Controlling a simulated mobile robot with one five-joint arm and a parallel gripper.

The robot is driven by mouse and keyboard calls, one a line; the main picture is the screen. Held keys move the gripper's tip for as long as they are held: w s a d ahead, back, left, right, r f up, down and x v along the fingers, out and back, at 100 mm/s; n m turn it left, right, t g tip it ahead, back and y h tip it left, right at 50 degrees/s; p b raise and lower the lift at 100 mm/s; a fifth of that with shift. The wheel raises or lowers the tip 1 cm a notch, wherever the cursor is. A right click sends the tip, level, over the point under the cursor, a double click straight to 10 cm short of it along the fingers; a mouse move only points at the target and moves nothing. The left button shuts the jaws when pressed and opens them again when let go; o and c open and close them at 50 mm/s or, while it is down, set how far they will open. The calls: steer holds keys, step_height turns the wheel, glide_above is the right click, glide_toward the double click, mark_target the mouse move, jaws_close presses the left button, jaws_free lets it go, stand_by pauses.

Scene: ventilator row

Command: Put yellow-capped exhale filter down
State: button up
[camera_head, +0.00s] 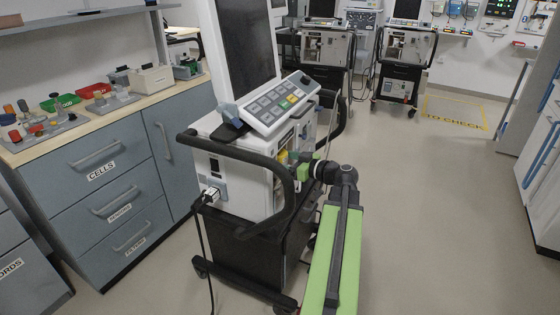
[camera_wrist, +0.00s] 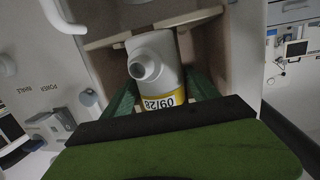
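The exhale filter (camera_wrist: 155,68) is white with a round side port, a yellow band and a label reading 09/28. In the wrist view it stands between the two green fingers of my gripper (camera_wrist: 160,92), which appear to press on its sides near the yellow band. It is inside or just at the mouth of a beige-walled recess (camera_wrist: 245,50) in the ventilator. Whether its far end touches the recess is hidden. In the head view my gripper (camera_head: 303,168) reaches into the side of the near ventilator (camera_head: 240,185), where a little yellow shows.
The ventilator's black handle rail (camera_head: 285,180) curves close to my gripper. A counter (camera_head: 100,118) with trays and bins stands at left over labelled drawers. More ventilators (camera_head: 405,50) stand at the back. A yellow floor zone (camera_head: 455,112) and open floor lie at right.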

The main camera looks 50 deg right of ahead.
steer(key=shift+o, duration=0.3)
steer(key=shift+r, duration=0.1)
steer(key=shift+s+r, duration=0.15)
steer(key=shift+s, duration=0.1)
steer(key=s+d+r+p, duration=0.1)
steer(key=s, duration=1)
steer(key=shift+s+d+p, duration=0.2)
steer(key=shift+d+p, duration=0.2)
steer(key=shift+r, duration=0.1)
